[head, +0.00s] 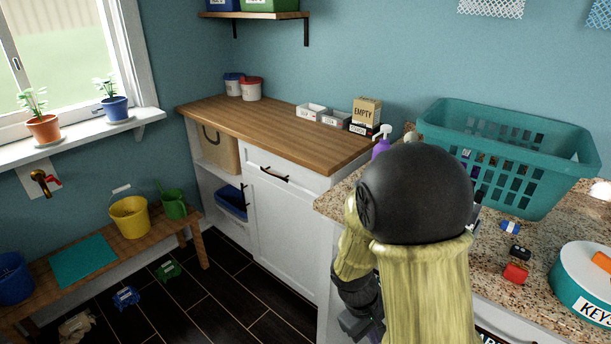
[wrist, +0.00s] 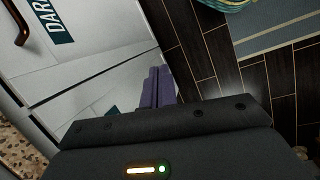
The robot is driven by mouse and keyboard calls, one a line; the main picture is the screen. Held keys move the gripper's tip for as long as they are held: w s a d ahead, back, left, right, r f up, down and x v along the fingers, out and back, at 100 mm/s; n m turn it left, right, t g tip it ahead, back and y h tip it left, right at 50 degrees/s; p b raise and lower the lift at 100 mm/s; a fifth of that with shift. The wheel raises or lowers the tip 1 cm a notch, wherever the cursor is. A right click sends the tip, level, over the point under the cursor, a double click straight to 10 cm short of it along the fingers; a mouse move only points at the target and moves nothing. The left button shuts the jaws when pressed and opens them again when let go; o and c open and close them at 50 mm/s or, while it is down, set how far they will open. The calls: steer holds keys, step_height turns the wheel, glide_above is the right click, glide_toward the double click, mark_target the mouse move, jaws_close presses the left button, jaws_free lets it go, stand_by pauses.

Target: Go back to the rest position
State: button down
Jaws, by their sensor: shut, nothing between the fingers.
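My gripper (wrist: 158,88) shows in the wrist view as two purple fingers side by side, pressed together with nothing between them. It points down past a white cabinet front with a dark label, above the dark tiled floor (wrist: 185,40). In the head view my arm stands in front of the granite counter (head: 488,250) and covers part of it. The fingers cannot be made out in the head view.
A wooden worktop (head: 265,130) adjoins at the left. A low bench (head: 120,250) stands under the window. Open floor lies between.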

steer(key=s+r+m+t+y+p, duration=0.1)
steer(key=s+r+m+y+p, duration=0.1)
steer(key=r+p, duration=0.6)
steer(key=s+r+m+t+y+p, duration=0.1)
steer(key=r+m+p, duration=0.3)
steer(key=r+p, duration=0.5)
step_height(320, 180, up, 8)
steer(key=shift+s+d+f+m+t+y, duration=0.1)
steer(key=shift+s+d+m+t+y, duration=0.25)
steer(key=shift+t, duration=0.35)
steer(key=shift+f, duration=0.1)
